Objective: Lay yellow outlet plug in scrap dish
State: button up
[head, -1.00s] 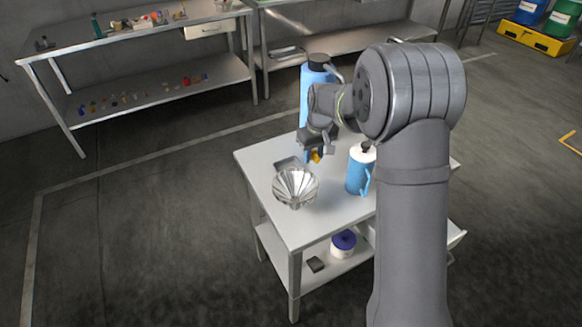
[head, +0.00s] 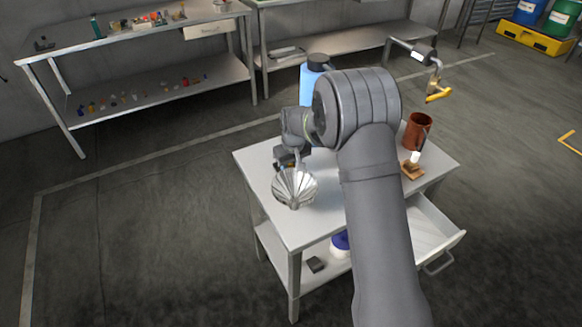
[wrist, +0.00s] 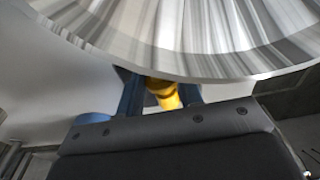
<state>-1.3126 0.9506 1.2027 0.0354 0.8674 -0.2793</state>
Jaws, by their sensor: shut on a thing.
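My gripper (head: 290,164) is low over the left part of the white table, just behind a fluted shiny metal vessel (head: 295,188). In the wrist view my gripper (wrist: 160,95) is shut on the yellow outlet plug (wrist: 164,94), held between its two blue fingers. The fluted vessel (wrist: 180,35) fills the top of the wrist view, close to the fingers. A shallow grey dish, likely the scrap dish, showed behind the vessel earlier. My gripper now covers most of that spot, so whether the plug is over the dish or touching it cannot be told.
A blue bottle with a black cap (head: 308,85) stands behind my arm. A brown mug (head: 418,130) and a wooden block with a white piece (head: 412,167) are at the table's right. The drawer (head: 425,232) is open. My arm hides the table's middle.

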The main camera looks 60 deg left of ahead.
jog(key=shift+f, duration=0.2)
jog(key=o, duration=0.7)
jog(key=shift+c, duration=0.2)
jog(key=shift+r, duration=0.1)
notch_tip(320, 180, up, 12)
jog(key=d, duration=0.1)
jog(key=shift+d, duration=0.25)
